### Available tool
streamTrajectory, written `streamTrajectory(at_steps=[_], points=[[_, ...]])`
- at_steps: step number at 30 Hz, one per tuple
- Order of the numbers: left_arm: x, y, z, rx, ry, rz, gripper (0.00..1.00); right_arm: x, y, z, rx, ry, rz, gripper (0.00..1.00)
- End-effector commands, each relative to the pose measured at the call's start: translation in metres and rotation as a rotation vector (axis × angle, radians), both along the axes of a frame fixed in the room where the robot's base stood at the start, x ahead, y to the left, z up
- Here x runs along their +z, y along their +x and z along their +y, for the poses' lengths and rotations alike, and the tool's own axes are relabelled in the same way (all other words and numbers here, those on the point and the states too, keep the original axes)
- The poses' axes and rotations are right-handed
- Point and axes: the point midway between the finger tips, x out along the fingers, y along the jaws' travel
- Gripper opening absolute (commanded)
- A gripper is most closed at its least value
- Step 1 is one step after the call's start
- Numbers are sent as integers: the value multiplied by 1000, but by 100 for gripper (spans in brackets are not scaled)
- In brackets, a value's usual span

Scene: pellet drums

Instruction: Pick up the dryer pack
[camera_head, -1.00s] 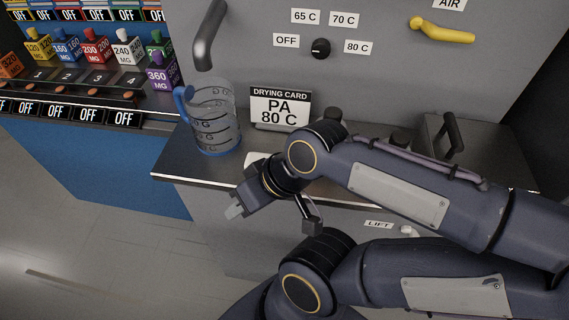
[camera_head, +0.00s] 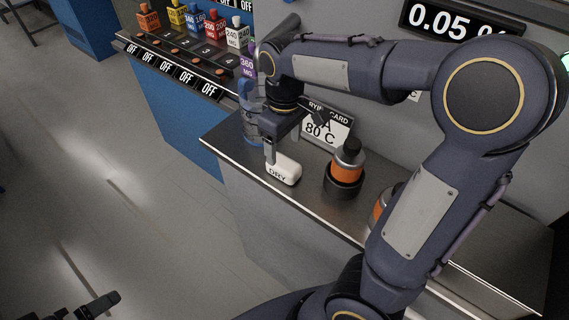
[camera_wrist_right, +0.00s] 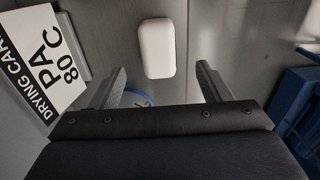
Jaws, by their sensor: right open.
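The dryer pack (camera_head: 285,171) is a small white rounded block marked DRY, lying on the grey metal shelf near its front edge. My right gripper (camera_head: 294,134) is open and points down just above and behind it; one finger looks close to the pack in the head view. In the right wrist view the pack (camera_wrist_right: 157,48) lies ahead of the fingertips, roughly in line with the gap between the open fingers (camera_wrist_right: 162,72). Nothing is between the fingers. Part of my left gripper (camera_head: 92,306) shows at the bottom left corner, dark and cut off.
A clear jug with a blue handle (camera_head: 246,90) stands left of my right gripper. The drying card (camera_head: 335,128) stands behind the pack. An orange bottle with a black cap (camera_head: 349,166) sits in a dark holder right of the pack. Shelf (camera_head: 240,150) is bare at front left.

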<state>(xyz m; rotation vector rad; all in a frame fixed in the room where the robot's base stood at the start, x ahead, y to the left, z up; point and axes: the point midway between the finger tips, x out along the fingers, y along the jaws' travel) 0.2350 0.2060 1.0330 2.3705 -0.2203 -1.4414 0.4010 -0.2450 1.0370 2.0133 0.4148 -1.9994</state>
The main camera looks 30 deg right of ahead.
Motion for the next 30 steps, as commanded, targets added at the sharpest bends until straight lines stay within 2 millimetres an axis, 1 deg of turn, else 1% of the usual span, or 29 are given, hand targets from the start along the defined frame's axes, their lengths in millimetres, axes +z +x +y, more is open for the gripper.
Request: streamTrajectory(at_steps=[2,8,11,15,18,21,26,27,30], points=[[0,0,0,0,0,0,100,-6,3,0,8,-13,7,71],[0,0,0,0,0,0,100,-29,2,0,8,-13,8,71],[1,0,0,0,0,0,100,-42,2,-1,8,-13,11,71],[2,0,0,0,0,0,100,-64,2,-1,7,-13,10,71],[2,0,0,0,0,0,100,-74,2,-1,7,-12,9,71],[2,0,0,0,0,0,100,-78,3,-1,7,-11,5,71],[2,0,0,0,0,0,100,-78,3,-1,7,-11,4,71],[2,0,0,0,0,0,100,-77,3,-1,7,-11,4,68],[2,0,0,0,0,0,100,-77,3,-1,7,-10,5,55]])
